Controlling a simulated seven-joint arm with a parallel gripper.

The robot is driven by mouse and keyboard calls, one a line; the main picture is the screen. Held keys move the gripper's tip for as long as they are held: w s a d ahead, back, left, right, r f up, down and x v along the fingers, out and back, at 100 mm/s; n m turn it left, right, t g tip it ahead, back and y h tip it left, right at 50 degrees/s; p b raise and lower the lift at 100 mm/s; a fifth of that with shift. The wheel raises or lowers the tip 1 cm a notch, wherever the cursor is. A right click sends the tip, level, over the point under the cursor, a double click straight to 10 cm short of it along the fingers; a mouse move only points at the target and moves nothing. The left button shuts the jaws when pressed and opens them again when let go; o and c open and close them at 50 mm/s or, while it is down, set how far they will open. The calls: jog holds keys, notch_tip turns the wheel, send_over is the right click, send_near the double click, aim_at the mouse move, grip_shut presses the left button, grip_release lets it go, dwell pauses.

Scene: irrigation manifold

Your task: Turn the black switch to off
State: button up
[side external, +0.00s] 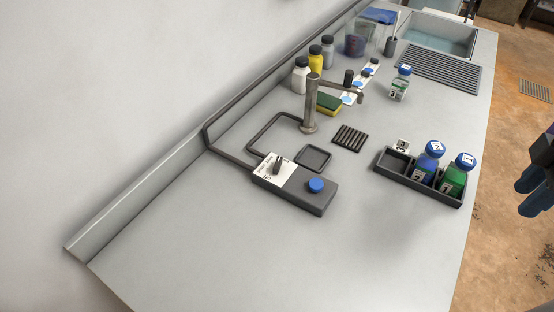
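The black switch (277,165) stands on the white label plate (268,176) at the left end of a dark grey box (305,196) on the counter. It is a small upright black knob or lever. The lettering around it is too small to read, so I cannot tell which setting it points to. A blue round button (316,185) sits on the right part of the same box. My gripper (532,205) shows only partly at the right edge, over the floor beyond the counter and well away from the switch. Its opening cannot be made out.
A dark rack (402,181) with blue-capped bottles stands right of the box. A metal tap (311,105), a small square tray (313,157) and a ribbed black mat (350,138) lie behind it. Pipes run along the wall side. The counter's front is clear.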

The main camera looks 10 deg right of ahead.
jog(key=w+a+r+m, duration=0.2)
jog(key=w+a+m, duration=0.2)
jog(key=w+a, duration=0.55)
jog(key=w+a+r+m, duration=0.2)
jog(key=w+a+m, duration=0.2)
jog(key=w+a, duration=0.55)
jog(key=m, duration=0.9)
send_near(277, 164)
jog(key=f, duration=0.8)
jog(key=shift+w+a+f, duration=0.1)
jog(key=shift+a+f, duration=0.1)
jog(key=shift+f, duration=0.15)
grip_shut()
